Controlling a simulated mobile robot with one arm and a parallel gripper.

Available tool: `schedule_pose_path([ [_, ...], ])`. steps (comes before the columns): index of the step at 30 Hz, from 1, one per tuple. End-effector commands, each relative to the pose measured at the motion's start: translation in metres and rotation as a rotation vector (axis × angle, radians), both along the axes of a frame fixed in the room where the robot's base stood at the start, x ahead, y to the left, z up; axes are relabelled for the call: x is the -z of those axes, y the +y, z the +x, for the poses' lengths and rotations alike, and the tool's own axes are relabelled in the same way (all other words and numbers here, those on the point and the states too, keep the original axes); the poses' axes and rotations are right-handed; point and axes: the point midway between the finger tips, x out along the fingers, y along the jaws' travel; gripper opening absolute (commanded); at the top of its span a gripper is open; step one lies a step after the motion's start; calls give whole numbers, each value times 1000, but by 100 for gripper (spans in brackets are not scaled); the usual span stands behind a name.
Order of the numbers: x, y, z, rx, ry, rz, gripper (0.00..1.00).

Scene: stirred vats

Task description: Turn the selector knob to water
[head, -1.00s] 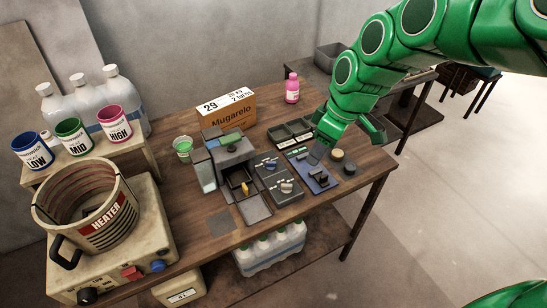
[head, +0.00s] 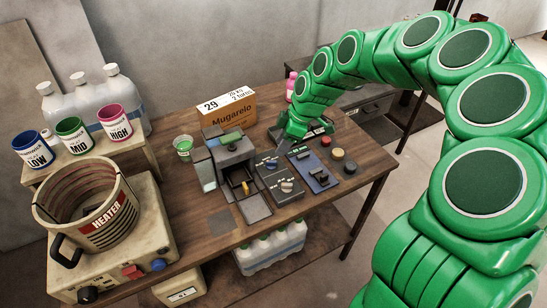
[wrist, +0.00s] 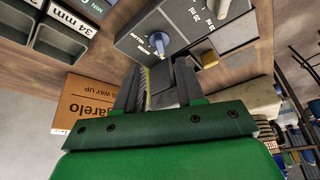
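A dark grey control box (head: 277,180) stands on the wooden table, right of a grey dispenser. In the wrist view a knob with a pale pointer (wrist: 158,43) shows on the dark panel, beyond the fingertips. My gripper (head: 282,146) is just behind the box, pointing down. In the wrist view its two fingers (wrist: 158,78) are apart with nothing held between them.
A blue panel (head: 319,178) with dark levers and several round buttons lie to the right. The dispenser (head: 232,150) stands close on the left. The Mugarelo carton (head: 228,110) is behind, with dark trays beside my gripper. A heater pot (head: 90,210) stands far left.

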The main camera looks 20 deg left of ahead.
Motion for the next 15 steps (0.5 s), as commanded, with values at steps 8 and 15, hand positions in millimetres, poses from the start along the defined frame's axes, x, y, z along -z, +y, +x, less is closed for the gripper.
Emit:
schedule_pose_path([
  [8,33,12,-4,1,3,-3,38],
  [15,59,23,-6,2,1,0,38],
])
